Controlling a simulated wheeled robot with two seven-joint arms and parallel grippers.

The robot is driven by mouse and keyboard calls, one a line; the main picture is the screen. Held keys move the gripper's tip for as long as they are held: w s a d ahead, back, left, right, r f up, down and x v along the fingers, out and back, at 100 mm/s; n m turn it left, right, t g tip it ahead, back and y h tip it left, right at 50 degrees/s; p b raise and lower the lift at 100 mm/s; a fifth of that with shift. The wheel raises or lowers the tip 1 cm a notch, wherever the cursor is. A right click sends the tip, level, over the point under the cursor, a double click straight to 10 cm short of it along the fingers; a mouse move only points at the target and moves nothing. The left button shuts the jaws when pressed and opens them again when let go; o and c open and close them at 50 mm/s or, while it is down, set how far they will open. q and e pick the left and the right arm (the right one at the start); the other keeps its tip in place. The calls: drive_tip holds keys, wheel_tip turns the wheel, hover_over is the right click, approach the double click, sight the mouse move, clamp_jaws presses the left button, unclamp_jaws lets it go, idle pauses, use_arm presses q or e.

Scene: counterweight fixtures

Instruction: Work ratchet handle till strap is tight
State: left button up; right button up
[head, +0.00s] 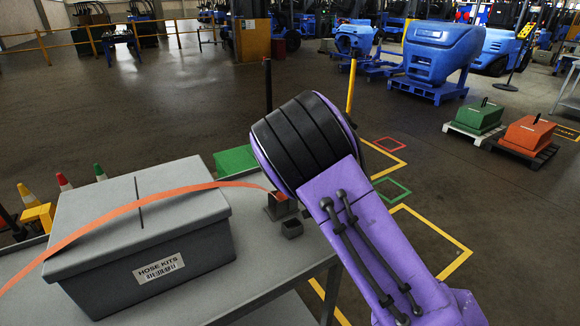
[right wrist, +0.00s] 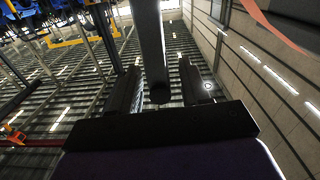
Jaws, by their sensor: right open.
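An orange strap (head: 140,205) arches over a grey lidded bin (head: 150,245) labelled HOSE KITS on a grey table. Its right end meets a small grey ratchet fitting (head: 280,206) at the table's far edge, partly behind my right wrist. The strap also shows at the upper right of the right wrist view (right wrist: 268,25). There, my right gripper (right wrist: 158,88) is open, its dark fingers on either side of a dark bar (right wrist: 151,40), apparently the ratchet handle. Gaps show beside the bar. In the head view my wrist hides the fingers. My left gripper is not in view.
A thin black post (head: 268,85) and a yellow post (head: 351,85) rise behind my wrist. Cones stand at left. Counterweights (head: 530,135) sit on pallets at right, beyond open floor.

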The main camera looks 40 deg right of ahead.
drive_tip(key=s+a+b, duration=0.1)
drive_tip(key=s+b, duration=0.1)
drive_tip(key=s, duration=0.8)
drive_tip(key=shift+s+a, duration=0.2)
drive_tip(key=shift+a, duration=0.15)
